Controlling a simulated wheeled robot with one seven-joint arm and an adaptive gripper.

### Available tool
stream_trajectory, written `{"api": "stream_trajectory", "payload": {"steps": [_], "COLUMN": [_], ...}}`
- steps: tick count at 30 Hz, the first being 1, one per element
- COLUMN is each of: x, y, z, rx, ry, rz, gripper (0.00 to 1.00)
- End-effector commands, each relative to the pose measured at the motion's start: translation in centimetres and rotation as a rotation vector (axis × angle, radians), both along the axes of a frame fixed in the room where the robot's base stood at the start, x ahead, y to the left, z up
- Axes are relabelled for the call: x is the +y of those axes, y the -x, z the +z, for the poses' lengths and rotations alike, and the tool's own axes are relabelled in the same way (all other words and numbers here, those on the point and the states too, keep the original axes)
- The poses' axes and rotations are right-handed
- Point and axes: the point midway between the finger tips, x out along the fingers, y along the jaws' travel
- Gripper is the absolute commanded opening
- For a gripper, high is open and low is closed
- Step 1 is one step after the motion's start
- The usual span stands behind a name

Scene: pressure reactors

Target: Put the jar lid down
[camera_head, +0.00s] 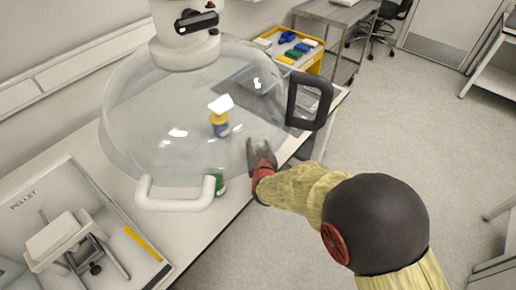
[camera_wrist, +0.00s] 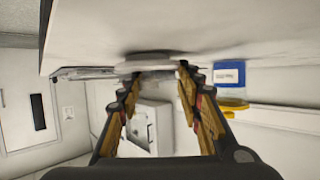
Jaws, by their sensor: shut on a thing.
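My gripper (camera_head: 262,155) is at the bench's right edge, beside the clear dome, in the head view. In the wrist view, which looks upside down, my gripper (camera_wrist: 158,75) is shut on the pale, flat, round jar lid (camera_wrist: 155,62). The lid lies very close to the white bench surface (camera_wrist: 190,28); I cannot tell whether it touches. I cannot make out the lid in the head view. A blue jar with a yellow top (camera_head: 219,124) stands on the bench, seen through the dome. It also shows in the wrist view (camera_wrist: 229,75).
The large clear dome (camera_head: 150,110) has a white handle (camera_head: 175,203) and a dark frame (camera_head: 309,103) at its right. A green item (camera_head: 219,184) sits by the white handle. A balance-like device (camera_head: 65,240) stands front left. A yellow tray (camera_head: 308,62) is behind. Floor at right is open.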

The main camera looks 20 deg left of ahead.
Motion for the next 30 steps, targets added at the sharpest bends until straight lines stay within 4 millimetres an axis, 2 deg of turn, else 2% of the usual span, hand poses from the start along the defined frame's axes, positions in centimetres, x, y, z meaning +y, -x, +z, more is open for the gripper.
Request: {"api": "stream_trajectory", "payload": {"steps": [11,12,18,21,30], "x": [0.06,0.05,0.04,0.04,0.04], "y": [-0.03,-0.03,-0.02,-0.02,-0.02], "z": [-0.29,-0.18,-0.18,-0.18,-0.04], "rx": [-0.002,-0.002,-0.001,-0.001,-0.002], "ry": [-0.001,-0.001,0.000,0.000,-0.001], "rz": [0.000,0.000,0.000,0.000,0.000], "gripper": [0.20,0.38,0.49,0.54,0.54]}}
